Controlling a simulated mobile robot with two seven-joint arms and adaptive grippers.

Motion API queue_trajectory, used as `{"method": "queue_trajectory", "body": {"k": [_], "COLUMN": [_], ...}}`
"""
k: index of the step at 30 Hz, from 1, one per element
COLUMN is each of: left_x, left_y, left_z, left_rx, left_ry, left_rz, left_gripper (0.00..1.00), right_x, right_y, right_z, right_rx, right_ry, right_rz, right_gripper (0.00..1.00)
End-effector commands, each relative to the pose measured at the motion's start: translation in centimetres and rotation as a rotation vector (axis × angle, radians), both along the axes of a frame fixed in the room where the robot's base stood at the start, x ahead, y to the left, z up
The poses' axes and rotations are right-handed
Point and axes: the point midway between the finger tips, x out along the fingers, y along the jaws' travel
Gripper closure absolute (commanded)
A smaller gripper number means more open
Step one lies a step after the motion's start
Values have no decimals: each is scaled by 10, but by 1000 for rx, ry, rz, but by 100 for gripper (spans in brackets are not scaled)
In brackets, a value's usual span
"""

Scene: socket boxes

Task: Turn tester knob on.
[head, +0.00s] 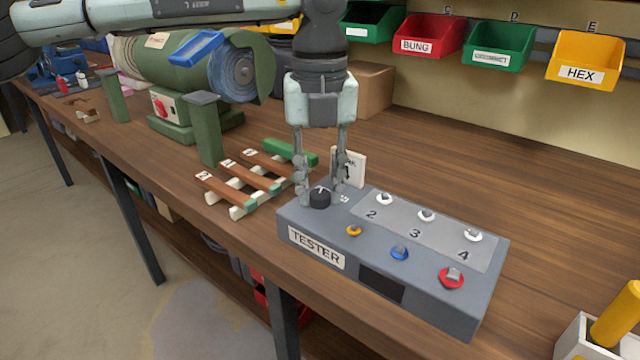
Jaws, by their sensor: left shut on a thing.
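The grey tester box (328,262) sits on the wooden bench, with a TESTER label on its front. Its black knob (319,198) is at the left end of the top face. My left gripper (320,190) points straight down over that end, with its two fingers on either side of the knob, shut on it. A pale mark shows on top of the knob; its exact setting is hard to tell. My right gripper is not in view.
A wooden rack (239,211) with numbered brown pieces lies left of the tester. A green bench grinder (190,75) stands behind it. A small white card (350,168) stands behind the gripper. Labelled bins (428,40) hang at the back.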

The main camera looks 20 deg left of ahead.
Motion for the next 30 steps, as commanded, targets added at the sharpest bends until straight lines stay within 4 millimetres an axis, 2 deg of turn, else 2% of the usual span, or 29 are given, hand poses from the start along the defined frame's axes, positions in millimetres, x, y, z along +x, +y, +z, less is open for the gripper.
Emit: {"method": "queue_trajectory", "body": {"k": [8, 18, 30], "left_x": [0, 0, 0], "left_y": [0, 0, 0], "left_z": [-3, -3, -1], "left_rx": [0, -2, -1], "left_ry": [1, 1, 0], "left_rz": [-172, -493, -828], "left_gripper": [100, 100, 100], "right_x": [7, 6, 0], "right_y": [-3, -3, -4], "right_z": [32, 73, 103], "right_rx": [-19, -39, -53], "right_ry": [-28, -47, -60], "right_rz": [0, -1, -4], "right_gripper": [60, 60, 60]}}
